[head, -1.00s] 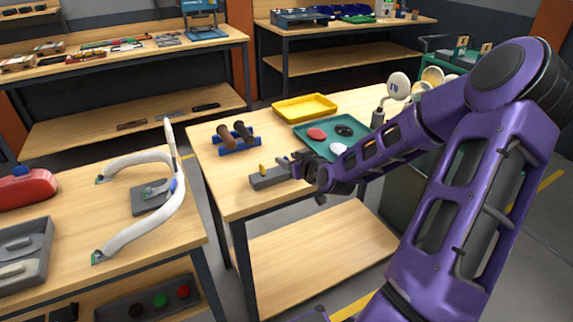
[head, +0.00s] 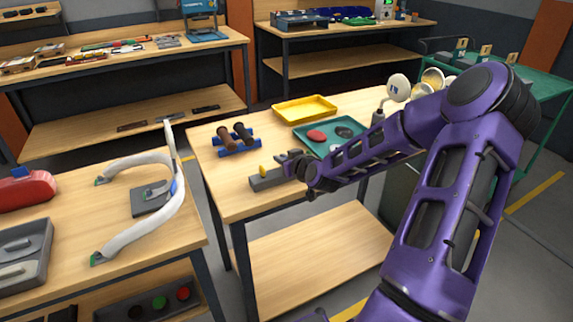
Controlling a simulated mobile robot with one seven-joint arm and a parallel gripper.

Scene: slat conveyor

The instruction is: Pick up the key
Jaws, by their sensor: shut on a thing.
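My gripper (head: 283,162) is at the front middle of the wooden workbench, low over a grey block (head: 264,183), reaching in from the right. A small yellow upright piece (head: 263,169) shows at the block's top, just left of the fingertips. It looks like the key, but it is too small to make out its shape. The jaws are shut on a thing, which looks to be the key. The fingers and wrist hide the grip and the right end of the block.
A white curved frame (head: 172,205) stands on the left bench. Bare wood lies left of the block.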

